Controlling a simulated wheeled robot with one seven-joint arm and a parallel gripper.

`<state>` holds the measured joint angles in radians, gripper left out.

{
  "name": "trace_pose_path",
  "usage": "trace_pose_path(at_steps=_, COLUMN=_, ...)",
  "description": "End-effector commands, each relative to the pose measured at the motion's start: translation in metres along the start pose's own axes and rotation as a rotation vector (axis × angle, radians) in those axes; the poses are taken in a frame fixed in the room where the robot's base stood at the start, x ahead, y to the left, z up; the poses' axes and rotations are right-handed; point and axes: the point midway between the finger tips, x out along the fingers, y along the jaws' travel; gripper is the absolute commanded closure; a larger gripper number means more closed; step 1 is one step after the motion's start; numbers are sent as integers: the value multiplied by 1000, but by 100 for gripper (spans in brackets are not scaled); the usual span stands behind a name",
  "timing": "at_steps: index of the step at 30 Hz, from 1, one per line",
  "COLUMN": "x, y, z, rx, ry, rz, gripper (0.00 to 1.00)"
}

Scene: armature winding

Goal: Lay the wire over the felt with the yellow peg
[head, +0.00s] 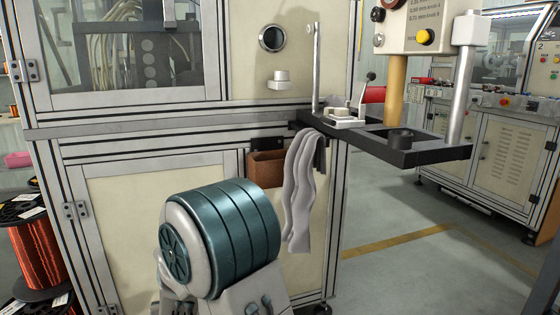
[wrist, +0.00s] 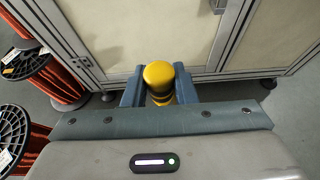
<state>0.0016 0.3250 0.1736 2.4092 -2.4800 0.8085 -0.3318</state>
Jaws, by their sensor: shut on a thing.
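In the wrist view my gripper (wrist: 158,88) is shut on a yellow peg (wrist: 159,73), with one blue-grey finger on each side of it. The peg's rounded top and a dark ring below it show; its lower part is hidden. The gripper is in front of and above the floor near the cabinet base, touching nothing else that I can see. In the head view my arm fills the lower middle and hides the gripper and peg. I cannot make out a loose wire strand. A small pale clamp-like fixture (head: 348,119) sits on the black bracket; I cannot tell whether it holds felt.
Spools of copper-coloured wire (head: 40,245) stand at the left, also in the wrist view (wrist: 58,80). A grey cloth (head: 297,195) hangs beside a brown bin (head: 266,168). The black bracket (head: 440,153) juts out right with posts and a control box. Open floor lies right.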

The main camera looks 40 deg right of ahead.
Motion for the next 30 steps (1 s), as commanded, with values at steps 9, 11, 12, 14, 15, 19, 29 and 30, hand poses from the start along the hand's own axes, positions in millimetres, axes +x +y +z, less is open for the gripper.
trace_pose_path(at_steps=9, x=-27, y=-45, z=89, rx=1, ry=-46, rz=-129, gripper=93)
trace_pose_path(at_steps=11, x=-32, y=-55, z=104, rx=-1, ry=-54, rz=-155, gripper=93)
trace_pose_path(at_steps=12, x=-36, y=-61, z=114, rx=-1, ry=-60, rz=-173, gripper=93)
trace_pose_path(at_steps=14, x=-41, y=-71, z=130, rx=-1, ry=-69, rz=-201, gripper=93)
trace_pose_path(at_steps=15, x=-44, y=-77, z=140, rx=-3, ry=-74, rz=-219, gripper=93)
trace_pose_path(at_steps=19, x=-57, y=-98, z=172, rx=-5, ry=-91, rz=-279, gripper=93)
trace_pose_path(at_steps=29, x=-94, y=-150, z=254, rx=-18, ry=-129, rz=-434, gripper=93)
trace_pose_path(at_steps=30, x=-98, y=-157, z=264, rx=-20, ry=-133, rz=-453, gripper=93)
